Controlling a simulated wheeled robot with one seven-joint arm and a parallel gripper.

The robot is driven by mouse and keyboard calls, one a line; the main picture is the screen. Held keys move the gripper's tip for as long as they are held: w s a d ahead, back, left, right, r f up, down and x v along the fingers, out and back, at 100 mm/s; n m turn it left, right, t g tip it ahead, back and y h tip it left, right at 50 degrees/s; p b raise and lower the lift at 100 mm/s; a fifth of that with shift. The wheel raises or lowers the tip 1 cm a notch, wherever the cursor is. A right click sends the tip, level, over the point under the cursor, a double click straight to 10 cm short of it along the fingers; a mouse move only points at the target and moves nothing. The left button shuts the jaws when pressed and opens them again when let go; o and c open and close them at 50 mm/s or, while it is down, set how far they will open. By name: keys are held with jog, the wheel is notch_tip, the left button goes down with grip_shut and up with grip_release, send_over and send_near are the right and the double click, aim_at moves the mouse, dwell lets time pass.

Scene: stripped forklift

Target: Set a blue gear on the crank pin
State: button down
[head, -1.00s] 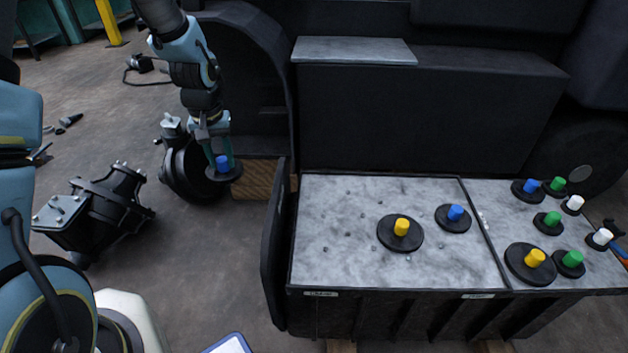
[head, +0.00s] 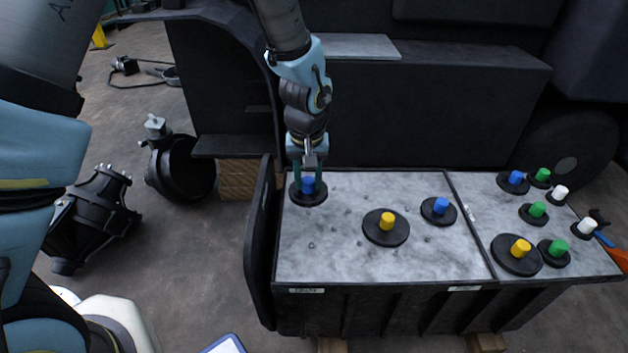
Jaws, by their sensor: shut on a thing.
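My gripper (head: 308,178) is shut on a blue gear (head: 308,197), a black disc with a blue hub, at the far left corner of the grey plate (head: 335,262). The gear hangs over or close to the plate; I cannot tell whether it touches. Another blue gear (head: 438,210) sits on the plate near the dividing seam. A third blue gear (head: 514,182) stands on the right section. Small pins or holes dot the plate, too small to tell the crank pin apart; it may be hidden under the held gear.
A yellow gear (head: 385,227) sits mid-plate. The right section (head: 478,205) holds another yellow gear (head: 517,254) and several green and white ones. A dark upright panel (head: 262,245) edges the plate's left side. The plate's front left is free of gears.

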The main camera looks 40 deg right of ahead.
aim_at(308, 192)
jog(key=shift+f+b, duration=1.9)
jog(key=shift+f, duration=0.5)
jog(key=shift+f, duration=0.2)
jog(key=shift+f, duration=0.35)
jog(key=shift+f+b, duration=0.35)
jog(key=shift+b, duration=0.1)
jog(key=shift+c, duration=2.2)
grip_release()
jog(key=shift+a, duration=0.1)
jog(key=shift+r, duration=0.1)
